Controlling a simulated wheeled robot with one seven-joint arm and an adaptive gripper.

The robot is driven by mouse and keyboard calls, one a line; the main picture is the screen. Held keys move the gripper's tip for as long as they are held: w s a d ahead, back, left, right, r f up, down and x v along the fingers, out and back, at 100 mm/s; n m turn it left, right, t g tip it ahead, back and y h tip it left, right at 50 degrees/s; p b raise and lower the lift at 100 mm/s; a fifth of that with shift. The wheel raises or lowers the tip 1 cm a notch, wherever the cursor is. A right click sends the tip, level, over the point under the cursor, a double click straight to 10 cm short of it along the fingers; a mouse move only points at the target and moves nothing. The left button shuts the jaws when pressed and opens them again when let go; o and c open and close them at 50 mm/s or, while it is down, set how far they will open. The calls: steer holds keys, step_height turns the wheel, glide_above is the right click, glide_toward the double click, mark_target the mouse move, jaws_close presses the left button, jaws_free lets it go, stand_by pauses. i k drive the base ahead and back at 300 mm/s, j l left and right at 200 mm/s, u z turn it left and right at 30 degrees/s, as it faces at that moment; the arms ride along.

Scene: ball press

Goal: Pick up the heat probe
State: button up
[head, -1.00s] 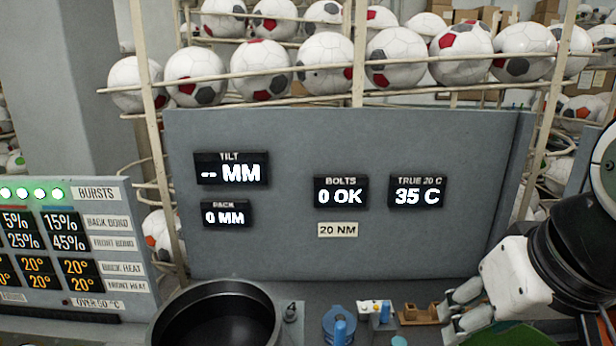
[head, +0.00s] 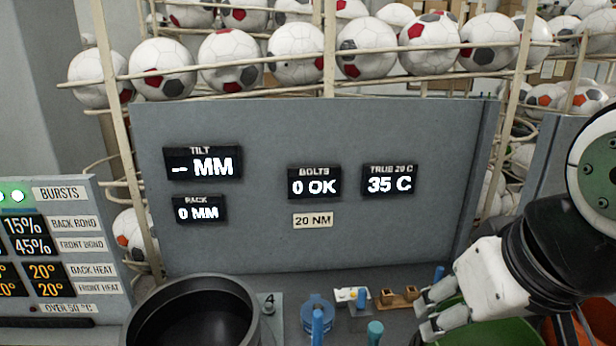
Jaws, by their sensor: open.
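I cannot tell for sure which thing is the heat probe. Several small upright blue pieces stand on the bench at the bottom: a blue handle (head: 317,325) by a round blue piece, a thin blue one (head: 361,299), a teal knob (head: 375,331) and a blue one (head: 438,273) behind my gripper. My gripper (head: 424,314) is at the lower right, its pale fingers pointing left, open with nothing seen between them. It is right of the teal knob and near a small brown block holder (head: 398,297).
A large black round pot (head: 195,318) stands at the lower left. A green rounded thing (head: 505,331) lies below my arm. A grey panel (head: 260,245) with displays closes the back, one reading 35 C (head: 389,184). A burst board (head: 60,245) stands left. Balls fill racks behind.

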mark_target(361, 305)
steer(key=k, duration=0.2)
steer(key=k+j+z, duration=0.15)
steer(key=j, duration=0.15)
steer(key=j+z, duration=0.15)
steer(key=j, duration=0.2)
steer(key=k+j+z, duration=0.15)
steer(key=j, duration=0.2)
steer(key=j+z, duration=0.15)
steer(key=j, duration=0.15)
steer(key=k, duration=0.05)
